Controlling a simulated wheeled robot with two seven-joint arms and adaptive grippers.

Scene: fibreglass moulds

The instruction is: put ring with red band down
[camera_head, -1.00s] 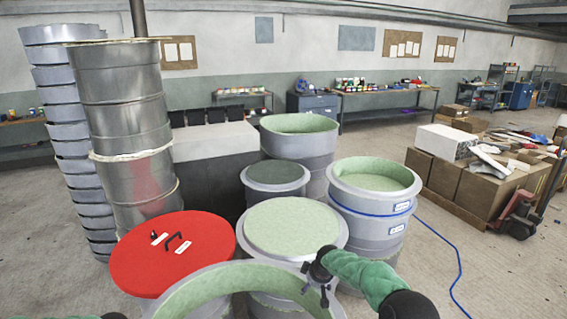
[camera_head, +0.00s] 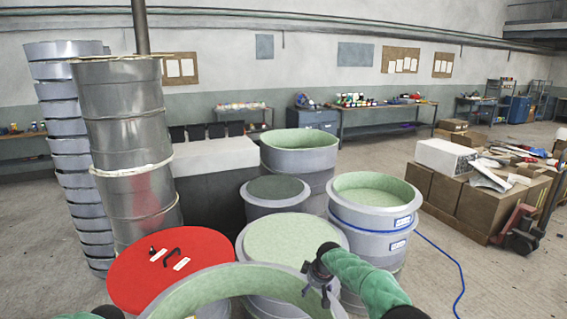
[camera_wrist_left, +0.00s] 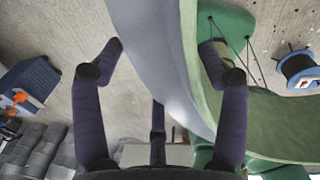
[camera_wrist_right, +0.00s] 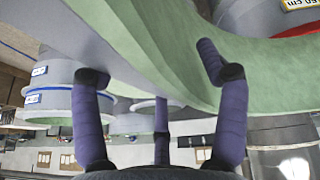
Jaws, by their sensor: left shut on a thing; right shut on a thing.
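A large grey ring with a green inside (camera_head: 205,287) is held at the bottom of the head view, in front of the drums. Its near part is cut off and no red band shows on it. My right gripper (camera_head: 322,274) is shut on the ring's right side; the right wrist view shows its fingers (camera_wrist_right: 160,90) on either side of the wall. My left gripper (camera_wrist_left: 160,75) is shut on the ring's wall in the left wrist view. In the head view only a bit of my left arm shows at the bottom edge.
Beyond the ring stand a red lid (camera_head: 150,285) with a handle, a drum with a pale green top (camera_head: 290,242), a blue-banded mould (camera_head: 371,222) and a dark-topped drum (camera_head: 274,187). Tall metal cylinders (camera_head: 130,140) rise at left. A blue hose (camera_head: 447,258) lies on open floor at right.

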